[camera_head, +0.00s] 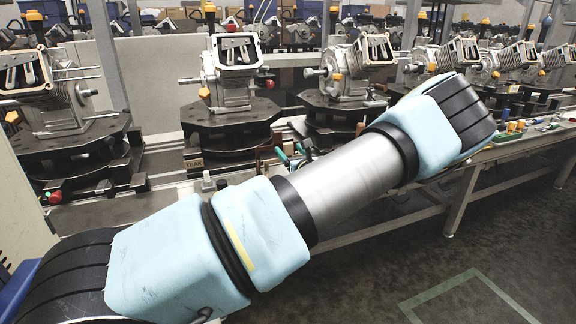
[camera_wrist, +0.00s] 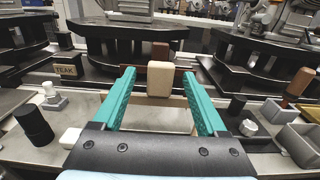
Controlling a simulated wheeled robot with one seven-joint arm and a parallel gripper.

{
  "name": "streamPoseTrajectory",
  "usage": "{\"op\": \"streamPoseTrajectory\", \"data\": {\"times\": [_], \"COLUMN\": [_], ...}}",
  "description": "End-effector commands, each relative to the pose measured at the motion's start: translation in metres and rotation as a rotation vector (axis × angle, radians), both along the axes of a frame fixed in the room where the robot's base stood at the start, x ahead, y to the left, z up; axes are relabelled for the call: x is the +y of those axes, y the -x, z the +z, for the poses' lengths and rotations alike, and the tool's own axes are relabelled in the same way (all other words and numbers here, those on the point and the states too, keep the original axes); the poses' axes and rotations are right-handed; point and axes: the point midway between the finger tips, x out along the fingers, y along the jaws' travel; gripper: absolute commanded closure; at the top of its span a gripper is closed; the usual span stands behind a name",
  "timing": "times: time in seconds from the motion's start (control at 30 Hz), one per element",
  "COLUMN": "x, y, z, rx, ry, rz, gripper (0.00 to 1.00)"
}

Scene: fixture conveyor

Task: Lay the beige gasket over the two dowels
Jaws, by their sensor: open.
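My gripper (camera_wrist: 160,98) is open in the wrist view, its two teal fingers apart and nothing clamped between them. A beige block-like piece (camera_wrist: 160,79) stands between the fingertips, with a gap to each finger. Whether it is the gasket I cannot tell; no opening shows in it. A brown-topped piece (camera_wrist: 160,50) rises just behind it. I cannot make out the two dowels for certain. In the head view the teal fingers of my gripper (camera_head: 292,157) show small behind my arm, at the bench's near side.
A sign reading TEAK (camera_wrist: 66,69) and a black cylinder (camera_wrist: 33,125) stand left. A black peg (camera_wrist: 237,104) and grey bins (camera_wrist: 292,137) stand right. Dark fixture bases (camera_wrist: 125,40) carrying machine housings (camera_head: 235,70) line the back. The floor (camera_head: 400,265) in front is largely clear.

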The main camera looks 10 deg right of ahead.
Motion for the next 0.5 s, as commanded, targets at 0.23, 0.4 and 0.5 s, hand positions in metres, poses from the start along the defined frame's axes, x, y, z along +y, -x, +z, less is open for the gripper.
{"op": "streamPoseTrajectory", "data": {"times": [0.23,0.4,0.5], "x": [0.004,0.005,0.006], "y": [-0.032,-0.050,-0.052], "z": [0.001,-0.001,-0.002], "rx": [-0.001,0.000,0.000], "ry": [-0.001,0.000,0.000], "rz": [0.001,0.000,0.001], "gripper": [0.25,0.25,0.25]}}
